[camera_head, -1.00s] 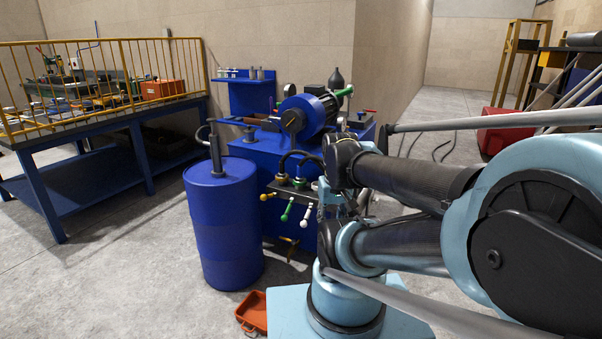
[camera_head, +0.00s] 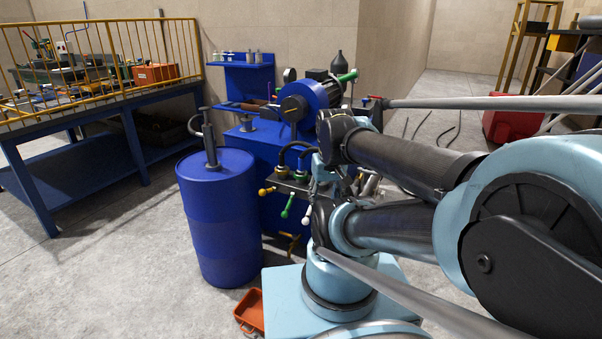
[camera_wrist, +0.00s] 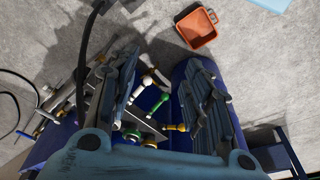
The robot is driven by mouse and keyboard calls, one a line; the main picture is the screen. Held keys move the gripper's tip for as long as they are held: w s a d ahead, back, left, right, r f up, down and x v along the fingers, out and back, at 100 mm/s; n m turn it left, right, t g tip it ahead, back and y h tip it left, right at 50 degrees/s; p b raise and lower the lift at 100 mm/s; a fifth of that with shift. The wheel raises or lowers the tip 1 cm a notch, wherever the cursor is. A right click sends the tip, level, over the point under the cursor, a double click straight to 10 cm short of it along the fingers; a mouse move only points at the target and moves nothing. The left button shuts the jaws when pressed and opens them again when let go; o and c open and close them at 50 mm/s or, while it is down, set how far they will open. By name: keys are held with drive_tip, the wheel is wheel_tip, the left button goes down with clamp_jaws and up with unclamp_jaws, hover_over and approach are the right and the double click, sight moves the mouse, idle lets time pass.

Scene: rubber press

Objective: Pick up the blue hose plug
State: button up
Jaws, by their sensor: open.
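My gripper (camera_wrist: 163,97) is open in the wrist view, its two fingers spread apart with nothing held between them. Valve handles with white, green and yellow ends (camera_wrist: 153,101) show in the gap, below the fingers. Small coloured fittings (camera_wrist: 132,133) sit near the finger bases, partly hidden by my gripper. I cannot tell surely which one is the blue hose plug. In the head view the blue press (camera_head: 272,150) carries yellow, green and white valve handles (camera_head: 287,207) on its front. My arm covers part of it, and my gripper cannot be made out there.
A blue barrel (camera_head: 218,225) with a pump stands left of the press. An orange tray (camera_head: 249,313) lies on the floor and also shows in the wrist view (camera_wrist: 197,30). A railed blue workbench (camera_head: 100,105) is at left. Grey floor is open at lower left.

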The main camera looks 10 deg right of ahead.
drive_tip(key=w+r+n, duration=0.2)
drive_tip(key=w+r, duration=0.3)
drive_tip(key=w, duration=0.3)
drive_tip(key=n+t+y, duration=0.1)
drive_tip(key=n+y, duration=0.2)
drive_tip(key=n, duration=0.2)
hover_over(303, 158)
drive_tip(key=s+d, duration=0.3)
drive_tip(key=s, duration=0.2)
drive_tip(key=x, duration=1.1)
drive_tip(key=shift+w+d+f, duration=0.15)
drive_tip(key=shift+w+f, duration=0.05)
drive_tip(key=shift+w, duration=0.2)
drive_tip(key=x, duration=0.3)
drive_tip(key=shift+w, duration=0.3)
drive_tip(key=shift+x, duration=0.95)
clamp_jaws()
